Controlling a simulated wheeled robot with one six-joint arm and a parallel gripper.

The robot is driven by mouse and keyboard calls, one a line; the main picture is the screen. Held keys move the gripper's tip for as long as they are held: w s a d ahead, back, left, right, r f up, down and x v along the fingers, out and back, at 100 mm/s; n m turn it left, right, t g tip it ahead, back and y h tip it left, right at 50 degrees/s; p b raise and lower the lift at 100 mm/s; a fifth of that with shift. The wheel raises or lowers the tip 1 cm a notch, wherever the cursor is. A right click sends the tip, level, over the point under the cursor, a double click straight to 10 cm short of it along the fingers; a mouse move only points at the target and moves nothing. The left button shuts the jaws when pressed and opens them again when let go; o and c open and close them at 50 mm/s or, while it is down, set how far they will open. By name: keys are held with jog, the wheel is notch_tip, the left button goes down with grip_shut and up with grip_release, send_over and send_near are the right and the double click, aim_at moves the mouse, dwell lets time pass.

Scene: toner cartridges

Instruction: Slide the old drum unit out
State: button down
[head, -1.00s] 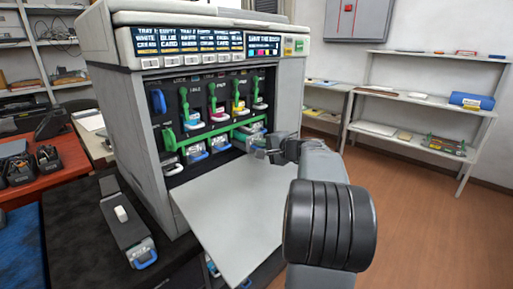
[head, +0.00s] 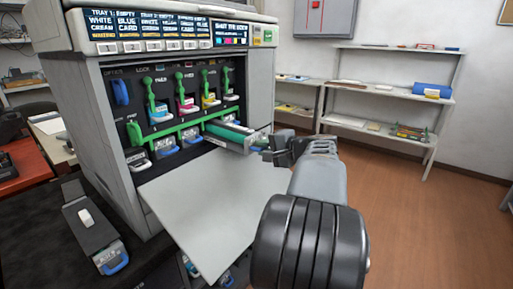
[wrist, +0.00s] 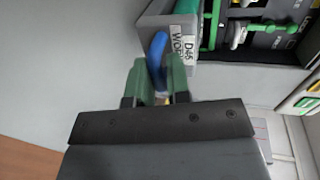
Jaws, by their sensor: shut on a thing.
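The old drum unit (head: 232,136) is a grey tray with a green roller, sticking partly out of the printer's lower row at the right end. In the wrist view its end (wrist: 155,24) bears a white label that seems to read "WORN". My gripper (head: 268,148) is at its outer end. In the wrist view my gripper (wrist: 160,78) has its green fingers shut on the unit's blue handle (wrist: 157,48). The unit's inner end is hidden inside the printer (head: 84,110).
The printer's front door (head: 205,205) is folded down below the unit. Other drum units with blue handles (head: 165,148) sit to the left, under a green bar (head: 165,133). Another unit (head: 95,235) lies on the dark surface at left. Open floor (head: 420,220) lies to the right.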

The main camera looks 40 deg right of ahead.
jog(key=shift+s, duration=0.45)
jog(key=c, duration=0.7)
grip_release()
dwell(0.5)
jog(key=shift+v, duration=3.55)
